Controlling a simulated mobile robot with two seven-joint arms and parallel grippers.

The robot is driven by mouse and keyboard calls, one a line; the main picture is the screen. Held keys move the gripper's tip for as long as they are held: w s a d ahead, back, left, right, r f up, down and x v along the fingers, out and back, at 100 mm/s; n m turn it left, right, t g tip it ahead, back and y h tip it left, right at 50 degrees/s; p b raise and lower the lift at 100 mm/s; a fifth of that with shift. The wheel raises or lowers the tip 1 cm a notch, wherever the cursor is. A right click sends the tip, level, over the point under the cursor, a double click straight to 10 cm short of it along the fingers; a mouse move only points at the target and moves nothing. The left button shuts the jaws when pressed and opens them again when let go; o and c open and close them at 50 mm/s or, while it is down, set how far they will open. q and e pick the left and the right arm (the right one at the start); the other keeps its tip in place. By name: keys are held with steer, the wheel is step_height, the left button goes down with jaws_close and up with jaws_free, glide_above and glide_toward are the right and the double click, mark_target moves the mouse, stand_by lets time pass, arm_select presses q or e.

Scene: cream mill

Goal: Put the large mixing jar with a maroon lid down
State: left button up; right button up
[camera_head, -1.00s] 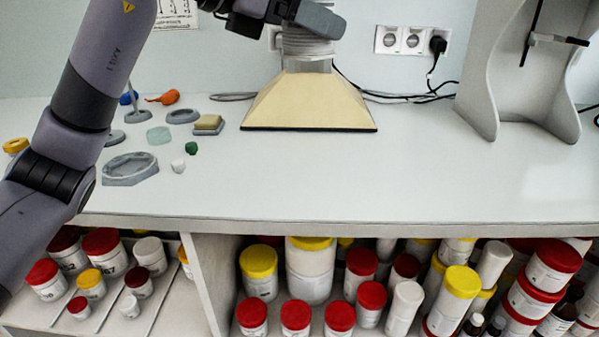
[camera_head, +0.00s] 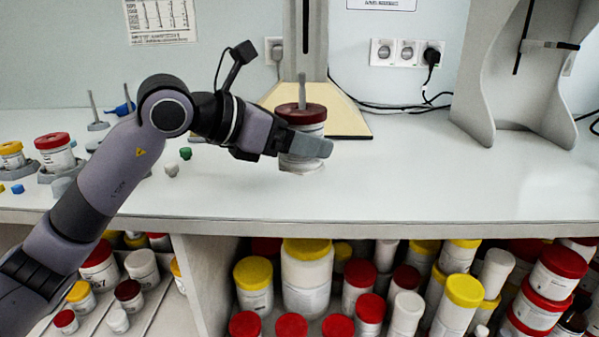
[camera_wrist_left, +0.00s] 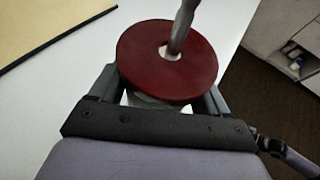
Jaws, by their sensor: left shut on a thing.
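The large mixing jar with a maroon lid (camera_head: 301,113) is in my left gripper (camera_head: 306,146), above the white worktop in the head view. A grey rod stands up from the middle of its lid. My left gripper is shut around the jar's pale body below the lid. In the left wrist view the maroon lid (camera_wrist_left: 167,62) sits between the two fingers and hides most of the body. The jar looks about upright. I cannot tell exactly how high its base is above the worktop. My right gripper is not in view.
The worktop (camera_head: 420,180) is clear to the right of the jar. A beige stand base (camera_head: 352,122) is behind the jar. A red-lidded jar (camera_head: 54,150) and small pieces are at the left. Shelves below hold many lidded jars. A grey frame (camera_head: 490,90) stands at right.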

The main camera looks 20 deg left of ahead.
mark_target(285, 164)
arm_select(q)
steer(key=shift+f, duration=0.6)
step_height(285, 164, down, 3)
steer(key=shift+f+b, duration=0.2)
steer(key=shift+b, duration=0.25)
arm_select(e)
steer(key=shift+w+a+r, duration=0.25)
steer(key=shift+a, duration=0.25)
arm_select(q)
steer(key=shift+f, duration=0.15)
steer(key=o, duration=0.7)
steer(key=shift+f, duration=0.1)
steer(key=o, duration=0.4)
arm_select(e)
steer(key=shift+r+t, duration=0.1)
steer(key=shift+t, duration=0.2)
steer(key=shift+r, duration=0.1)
